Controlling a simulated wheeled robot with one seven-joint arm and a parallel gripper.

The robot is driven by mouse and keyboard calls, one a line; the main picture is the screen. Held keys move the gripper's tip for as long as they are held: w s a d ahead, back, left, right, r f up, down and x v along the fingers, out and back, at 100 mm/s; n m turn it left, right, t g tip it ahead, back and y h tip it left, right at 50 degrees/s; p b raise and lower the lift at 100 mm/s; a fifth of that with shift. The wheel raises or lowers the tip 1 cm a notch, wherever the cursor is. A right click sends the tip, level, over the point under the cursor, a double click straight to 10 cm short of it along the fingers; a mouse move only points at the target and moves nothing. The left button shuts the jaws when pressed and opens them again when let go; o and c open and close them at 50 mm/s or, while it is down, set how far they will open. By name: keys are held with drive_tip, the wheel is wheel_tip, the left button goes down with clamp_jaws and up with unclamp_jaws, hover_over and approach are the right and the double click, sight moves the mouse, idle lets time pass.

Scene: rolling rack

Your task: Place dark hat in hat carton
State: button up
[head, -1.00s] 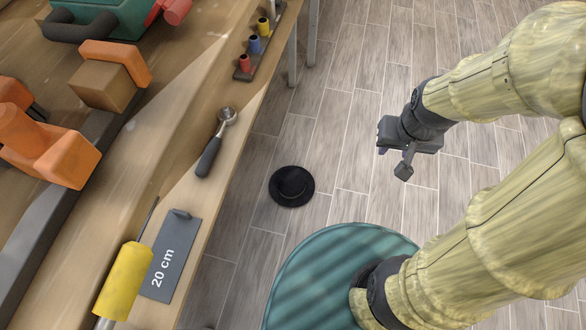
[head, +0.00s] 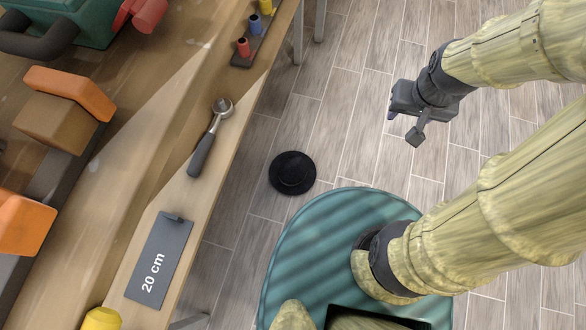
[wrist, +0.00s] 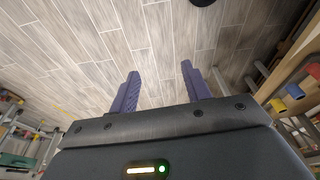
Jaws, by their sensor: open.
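The dark hat (head: 292,173) lies on the wood-plank floor in the head view, just right of the workbench edge and close to my round teal base. A dark shape at the top edge of the wrist view (wrist: 202,2) is probably the same hat, mostly cut off. My gripper (head: 403,128) is to the right of the hat in the head view, in the air and apart from it. In the wrist view my gripper (wrist: 160,88) shows two purple fingers spread apart with nothing between them. No hat carton can be made out.
A wooden workbench (head: 168,184) runs along the left. On it are a ratchet (head: 211,138), a grey "20 cm" plate (head: 160,258), orange clamps (head: 70,92) and a green case (head: 62,22). Grey bench legs (head: 298,35) stand near the top. The floor between hat and gripper is clear.

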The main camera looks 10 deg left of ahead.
sight(293, 162)
drive_tip(key=o, duration=0.4)
drive_tip(key=shift+w+a+f, duration=0.15)
drive_tip(key=shift+w+f, duration=0.05)
drive_tip(key=shift+w, duration=0.05)
drive_tip(key=shift+c, duration=0.2)
drive_tip(key=o, duration=0.7)
drive_tip(key=f, duration=0.1)
drive_tip(key=w+a+f+b, duration=0.1)
drive_tip(key=w+n, duration=0.1)
drive_tip(key=shift+w+a+f, duration=0.2)
drive_tip(key=shift+a+f, duration=0.05)
drive_tip(key=shift+f, duration=0.15)
drive_tip(key=w+a+f+n+g+b, duration=0.1)
drive_tip(key=w+a+f+n+b, duration=0.4)
drive_tip(key=a+f, duration=0.7)
drive_tip(key=a+f+n+b, duration=0.1)
drive_tip(key=a+f, duration=0.3)
drive_tip(key=f, duration=0.3)
drive_tip(key=a+f+n+g+b, duration=0.1)
drive_tip(key=a+f, duration=0.3)
drive_tip(key=f, duration=0.4)
drive_tip(key=a+f+n+b, duration=0.1)
drive_tip(key=a+f, duration=0.3)
drive_tip(key=f, duration=0.4)
drive_tip(key=shift+s+f+n+g+b, duration=0.2)
drive_tip(key=shift+n+g+b, duration=0.15)
drive_tip(key=shift+n, duration=0.45)
drive_tip(key=shift+a, duration=0.1)
